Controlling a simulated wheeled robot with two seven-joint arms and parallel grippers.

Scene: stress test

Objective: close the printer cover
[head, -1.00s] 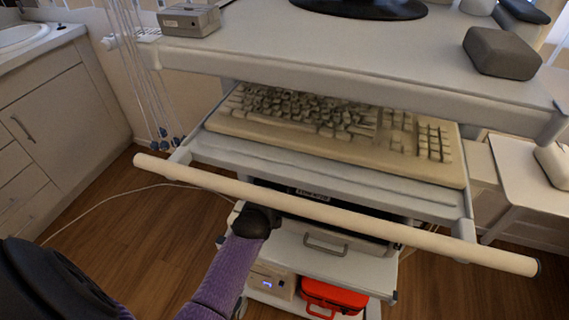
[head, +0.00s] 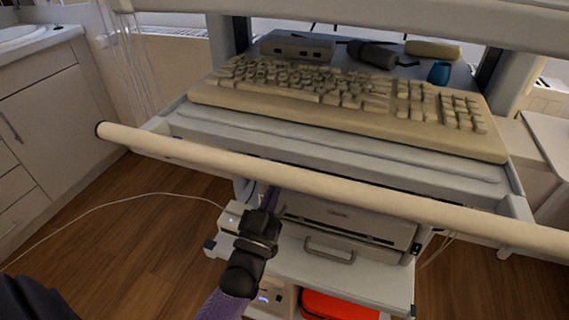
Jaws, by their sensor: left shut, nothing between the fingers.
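The printer (head: 345,218) is a light grey and dark box on the shelf under the keyboard tray. The tray's pale front bar hides its top, so I cannot tell how its cover stands. A grey handle (head: 330,252) shows low at its front. My left gripper (head: 268,200) is in front of the printer's left part, beneath the bar. It is shut with nothing in it; its tips are partly hidden by the bar, and I cannot tell whether they touch the printer. My right gripper is not in view.
The long pale bar (head: 330,187) crosses above my left gripper. A beige keyboard (head: 350,105) sits on the pulled-out tray. A red case (head: 340,306) is on the lower shelf. A white cable (head: 110,203) runs over the wooden floor, which is open at left.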

